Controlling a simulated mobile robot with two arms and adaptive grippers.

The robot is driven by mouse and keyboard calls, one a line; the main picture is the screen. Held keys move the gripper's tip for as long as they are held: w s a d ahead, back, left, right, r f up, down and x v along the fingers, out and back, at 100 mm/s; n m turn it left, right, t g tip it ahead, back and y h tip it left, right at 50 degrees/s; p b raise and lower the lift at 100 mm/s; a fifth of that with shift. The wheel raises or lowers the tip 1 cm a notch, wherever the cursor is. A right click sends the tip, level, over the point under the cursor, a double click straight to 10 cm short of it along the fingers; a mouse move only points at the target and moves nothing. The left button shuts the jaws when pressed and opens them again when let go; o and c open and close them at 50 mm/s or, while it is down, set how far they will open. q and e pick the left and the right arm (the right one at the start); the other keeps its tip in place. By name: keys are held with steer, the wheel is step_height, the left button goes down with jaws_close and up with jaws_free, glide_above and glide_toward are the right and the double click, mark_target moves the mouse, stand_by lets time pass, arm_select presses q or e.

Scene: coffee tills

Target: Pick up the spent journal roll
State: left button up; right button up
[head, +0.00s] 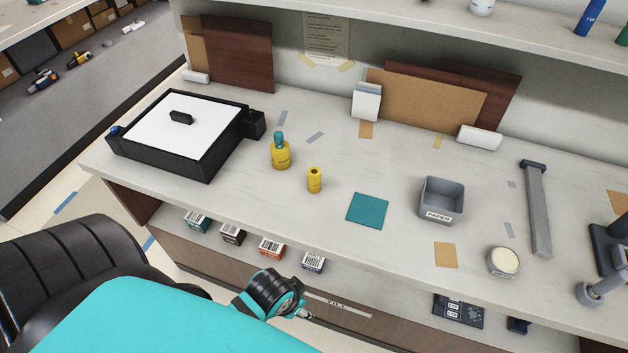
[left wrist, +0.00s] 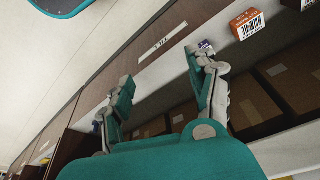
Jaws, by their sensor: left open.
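A small yellow roll (head: 314,180) with a dark hole in its top stands upright on the pale counter, and it looks like the journal roll. My left gripper (left wrist: 163,68) is open and empty in the left wrist view, its two fingers apart in front of the counter's lower front. In the head view only a small part of it shows (head: 306,314), beyond my turquoise arm, below and in front of the counter edge, well apart from the roll. The roll is not seen in the left wrist view. My right gripper is in neither view.
A yellow bottle with a teal cap (head: 281,154) stands just left of the roll. A teal mat (head: 367,211) and a grey labelled bin (head: 441,200) are to the right. A black tray with a white lid (head: 178,132) is far left. Small barcoded boxes (head: 271,247) sit on the shelf below.

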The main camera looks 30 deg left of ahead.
arm_select(q)
step_height(320, 180, up, 9)
steer(key=w+a+t, duration=0.1)
steer(key=a+t, duration=0.1)
steer(key=a, duration=0.1)
steer(key=n+t, duration=0.1)
steer(key=t, duration=0.7)
glide_toward(311, 175)
steer(key=shift+h, duration=0.4)
steer(key=p+x, duration=0.2)
steer(key=x, duration=0.3)
steer(key=shift+w+a, duration=0.2)
steer(key=shift+w, duration=0.1)
steer(key=p+x, duration=0.1)
steer(key=x, duration=0.4)
steer(key=shift+w+a+f, duration=0.1)
steer(key=shift+f, duration=0.05)
steer(key=shift+w+f, duration=0.25)
steer(key=shift+w, duration=0.1)
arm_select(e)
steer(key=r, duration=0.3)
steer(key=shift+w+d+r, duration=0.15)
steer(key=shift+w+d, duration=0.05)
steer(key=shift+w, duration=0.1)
arm_select(q)
steer(key=shift+s, duration=0.1)
steer(key=shift+c, duration=1.3)
steer(key=c, duration=0.8)
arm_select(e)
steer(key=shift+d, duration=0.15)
